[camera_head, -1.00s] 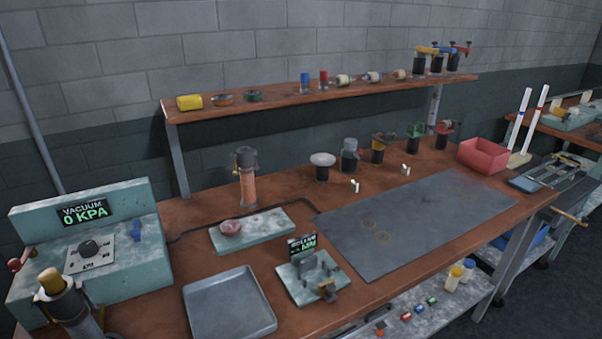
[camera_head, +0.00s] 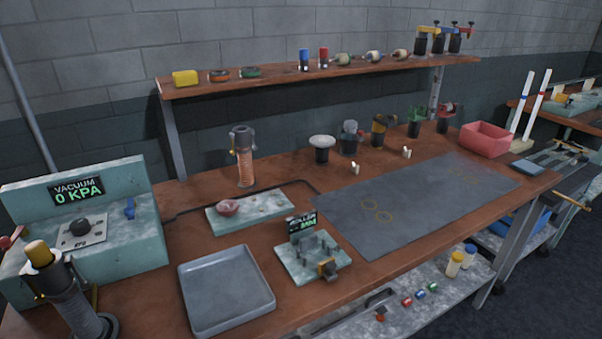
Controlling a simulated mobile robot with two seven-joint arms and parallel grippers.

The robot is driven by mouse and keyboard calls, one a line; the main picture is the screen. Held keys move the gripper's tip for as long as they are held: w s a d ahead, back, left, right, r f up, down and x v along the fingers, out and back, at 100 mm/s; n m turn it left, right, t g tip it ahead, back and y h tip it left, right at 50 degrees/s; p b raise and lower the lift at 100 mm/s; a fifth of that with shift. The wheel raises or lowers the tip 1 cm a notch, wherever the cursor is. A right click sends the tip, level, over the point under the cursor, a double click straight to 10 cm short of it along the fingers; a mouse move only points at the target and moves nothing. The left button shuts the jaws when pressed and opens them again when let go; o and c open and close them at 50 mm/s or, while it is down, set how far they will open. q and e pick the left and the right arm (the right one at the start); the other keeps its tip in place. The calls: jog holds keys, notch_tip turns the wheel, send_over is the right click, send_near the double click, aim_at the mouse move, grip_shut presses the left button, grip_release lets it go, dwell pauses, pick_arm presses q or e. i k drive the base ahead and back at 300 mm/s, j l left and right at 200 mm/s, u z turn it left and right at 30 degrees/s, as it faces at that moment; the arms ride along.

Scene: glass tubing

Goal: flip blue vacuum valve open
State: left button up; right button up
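The blue vacuum valve (camera_head: 129,209) is a small blue handle on the front of the pale green vacuum console (camera_head: 148,238), at the left of the head view. It sits right of the dark round knob (camera_head: 79,227). The handle looks roughly upright, but it is too small to tell whether the valve is open or shut. The console display (camera_head: 78,190) reads VACUUM 0 KPA. A red handle (camera_head: 10,238) shows at the console's left end. Neither of my grippers is in view.
A metal cylinder with a gold cap (camera_head: 62,285) stands in front of the console. A grey tray (camera_head: 227,290), a fixture with pegs (camera_head: 312,258) and a pale slab (camera_head: 270,207) lie to the right.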

aim_at(129, 212)
jog(key=k+j, duration=0.1)
jog(key=j, duration=0.3)
jog(key=k+j+u, duration=0.1)
jog(key=j, duration=0.7)
jog(key=k+u, duration=0.05)
